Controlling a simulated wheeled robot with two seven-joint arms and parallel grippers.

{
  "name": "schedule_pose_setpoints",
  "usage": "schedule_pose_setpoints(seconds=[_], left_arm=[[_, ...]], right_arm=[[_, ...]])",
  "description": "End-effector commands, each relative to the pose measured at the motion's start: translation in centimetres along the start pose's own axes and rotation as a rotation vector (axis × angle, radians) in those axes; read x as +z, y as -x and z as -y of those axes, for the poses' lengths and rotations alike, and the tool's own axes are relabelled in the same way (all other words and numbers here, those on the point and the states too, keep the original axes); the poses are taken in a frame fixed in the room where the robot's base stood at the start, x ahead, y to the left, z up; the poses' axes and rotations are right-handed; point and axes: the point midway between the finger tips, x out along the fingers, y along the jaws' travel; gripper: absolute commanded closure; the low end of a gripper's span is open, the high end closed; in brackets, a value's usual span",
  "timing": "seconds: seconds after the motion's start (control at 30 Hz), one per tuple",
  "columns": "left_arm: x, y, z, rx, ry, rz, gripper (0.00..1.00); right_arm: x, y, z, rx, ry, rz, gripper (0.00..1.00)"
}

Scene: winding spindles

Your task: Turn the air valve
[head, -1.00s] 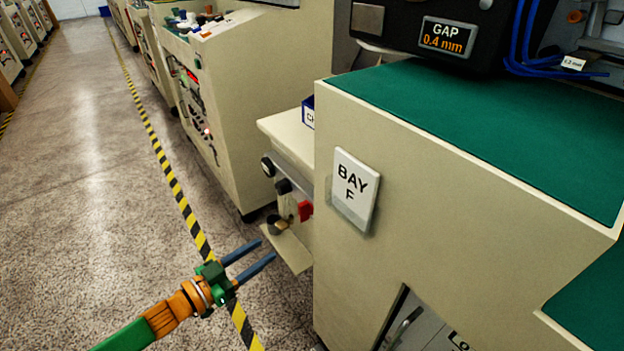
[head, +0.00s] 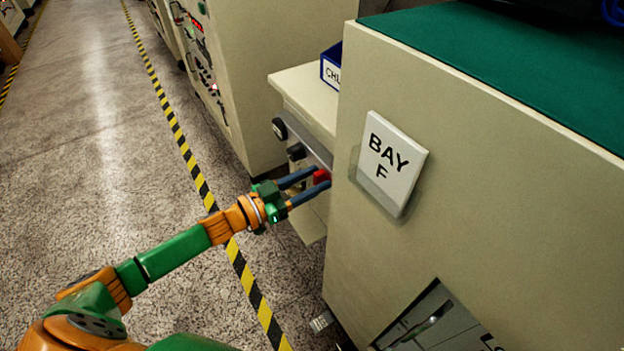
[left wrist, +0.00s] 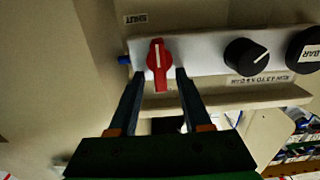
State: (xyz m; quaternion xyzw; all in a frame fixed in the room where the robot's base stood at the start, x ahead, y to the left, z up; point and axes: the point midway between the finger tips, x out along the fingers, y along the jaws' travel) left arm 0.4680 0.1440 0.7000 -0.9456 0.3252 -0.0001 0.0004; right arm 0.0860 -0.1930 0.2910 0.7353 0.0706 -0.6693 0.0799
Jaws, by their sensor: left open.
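The air valve has a red handle (left wrist: 159,66) with a white line, on a pale panel in the left wrist view. The handle points toward the gripper, slightly tilted. In the head view the red handle (head: 321,176) shows only as a small patch at the fingertips. My left gripper (left wrist: 159,77) is open, one finger on each side of the handle; a small gap shows on both sides, and contact cannot be told. In the head view my left gripper (head: 316,180) reaches the panel beside the cabinet. My right gripper is not in view.
A black knob (left wrist: 245,57) and a dark round dial (left wrist: 305,49) sit right of the valve. A "SHUT" label (left wrist: 136,18) is above it. The Bay F cabinet (head: 470,190) stands close on the right. The floor aisle (head: 85,150) is open on the left.

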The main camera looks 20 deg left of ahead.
Motion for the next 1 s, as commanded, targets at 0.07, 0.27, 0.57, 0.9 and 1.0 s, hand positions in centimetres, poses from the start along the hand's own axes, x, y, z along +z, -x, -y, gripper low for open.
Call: schedule_pose_setpoints(seconds=[0.07,0.27,0.57,0.9,1.0], left_arm=[[0.0,0.02,0.0,0.0,0.0,0.0,0.51],[0.01,0.03,-0.01,0.0,0.0,0.0,1.0],[0.01,0.04,-0.04,0.0,-0.01,0.0,1.0],[-0.06,0.03,-0.31,0.0,-0.184,-0.001,1.0],[-0.03,0.03,-0.43,0.0,-0.274,0.0,1.0]], right_arm=[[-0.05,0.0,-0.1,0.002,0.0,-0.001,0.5],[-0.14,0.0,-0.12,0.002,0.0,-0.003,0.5],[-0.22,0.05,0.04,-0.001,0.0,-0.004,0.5],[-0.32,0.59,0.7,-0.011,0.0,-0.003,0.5],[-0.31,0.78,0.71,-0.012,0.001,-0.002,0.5]])
